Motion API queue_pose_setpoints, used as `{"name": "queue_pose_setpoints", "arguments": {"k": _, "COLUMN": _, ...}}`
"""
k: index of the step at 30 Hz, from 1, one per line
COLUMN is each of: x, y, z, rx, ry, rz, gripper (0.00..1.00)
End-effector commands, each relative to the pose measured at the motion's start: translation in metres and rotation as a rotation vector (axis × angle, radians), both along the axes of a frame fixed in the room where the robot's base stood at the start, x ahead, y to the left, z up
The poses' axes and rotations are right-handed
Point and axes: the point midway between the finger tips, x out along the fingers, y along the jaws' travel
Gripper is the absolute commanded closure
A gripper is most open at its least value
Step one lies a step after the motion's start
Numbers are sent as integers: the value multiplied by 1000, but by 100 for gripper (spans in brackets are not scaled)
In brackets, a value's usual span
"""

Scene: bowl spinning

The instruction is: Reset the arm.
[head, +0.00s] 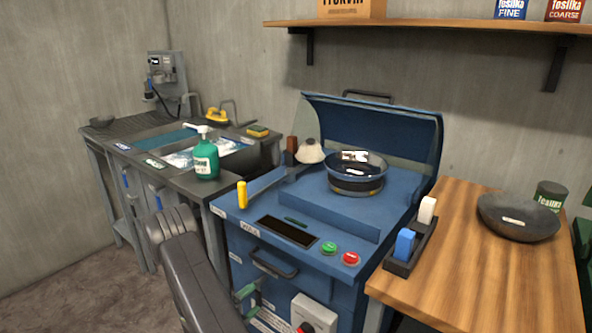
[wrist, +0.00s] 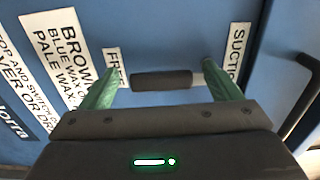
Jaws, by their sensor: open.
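My gripper (head: 250,297) is low in front of the blue machine (head: 300,222), with my dark arm reaching up from the bottom of the head view. In the wrist view its two green fingers (wrist: 158,82) are spread apart. A short black lever or knob (wrist: 162,80) with a pale end lies between the fingers in that view, between labels reading "FREE" (wrist: 113,68) and "SUCTION" (wrist: 236,55). I cannot tell whether the fingers touch it. On the machine, a dark bowl (head: 356,164) sits on the round holder (head: 355,185) under the raised blue hood (head: 385,135).
A sink bench (head: 118,130) with a green pump bottle (head: 206,158) stands left. A wooden table (head: 465,255) at right carries a grey bowl (head: 517,216). Green (head: 329,248) and red (head: 351,258) buttons and a front handle (head: 272,265) are near my gripper. Floor shows at lower left.

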Motion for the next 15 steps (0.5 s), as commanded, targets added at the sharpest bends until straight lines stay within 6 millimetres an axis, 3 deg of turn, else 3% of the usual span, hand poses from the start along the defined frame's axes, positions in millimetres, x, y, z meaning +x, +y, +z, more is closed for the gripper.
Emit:
{"name": "queue_pose_setpoints", "arguments": {"k": 6, "x": 13, "y": -10, "z": 0, "rx": 2, "ry": -1, "rz": -1, "gripper": 15}}
{"name": "queue_pose_setpoints", "arguments": {"k": 15, "x": 15, "y": -12, "z": 0, "rx": 1, "ry": -1, "rz": 0, "gripper": 15}}
